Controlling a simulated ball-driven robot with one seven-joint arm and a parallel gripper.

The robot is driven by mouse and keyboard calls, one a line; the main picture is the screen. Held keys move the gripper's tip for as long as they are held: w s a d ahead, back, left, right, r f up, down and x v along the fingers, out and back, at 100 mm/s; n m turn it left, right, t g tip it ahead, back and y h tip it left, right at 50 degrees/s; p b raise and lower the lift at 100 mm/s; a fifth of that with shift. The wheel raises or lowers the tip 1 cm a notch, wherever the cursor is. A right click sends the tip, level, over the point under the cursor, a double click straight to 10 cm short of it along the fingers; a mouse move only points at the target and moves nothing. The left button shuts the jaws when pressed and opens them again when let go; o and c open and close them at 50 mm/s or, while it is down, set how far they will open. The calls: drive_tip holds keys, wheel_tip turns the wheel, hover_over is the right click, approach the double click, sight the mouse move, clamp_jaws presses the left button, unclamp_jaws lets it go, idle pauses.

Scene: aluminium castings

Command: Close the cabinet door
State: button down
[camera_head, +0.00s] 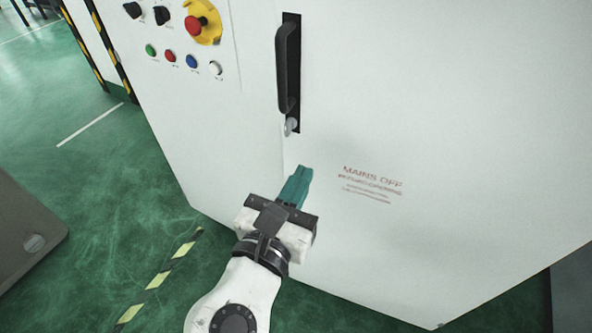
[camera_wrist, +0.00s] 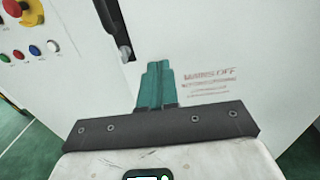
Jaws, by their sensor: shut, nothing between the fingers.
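The white cabinet door (camera_head: 430,120) fills the right of the head view and carries red "MAINS OFF" lettering. Its left edge runs close beside the black handle, and it looks flush or nearly flush with the cabinet front (camera_head: 230,130); I cannot tell if a small gap is left. The black handle (camera_head: 288,70) is upright in its recess, with a key lock below it. My gripper (camera_head: 302,172) has teal fingers held together, empty, just below the lock and close to the door's left edge. In the wrist view the fingers (camera_wrist: 156,68) point at the door; contact cannot be told.
A control panel with a red emergency stop (camera_head: 196,25) on yellow and several coloured buttons is left of the door. A grey object (camera_head: 25,235) stands at the left edge. Green floor with yellow-black tape (camera_head: 158,280) lies clear between it and the cabinet.

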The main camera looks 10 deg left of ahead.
sight(329, 124)
drive_tip(key=p+x, duration=0.1)
drive_tip(key=x, duration=1)
drive_tip(key=shift+w, duration=0.3)
drive_tip(key=shift+w, duration=0.1)
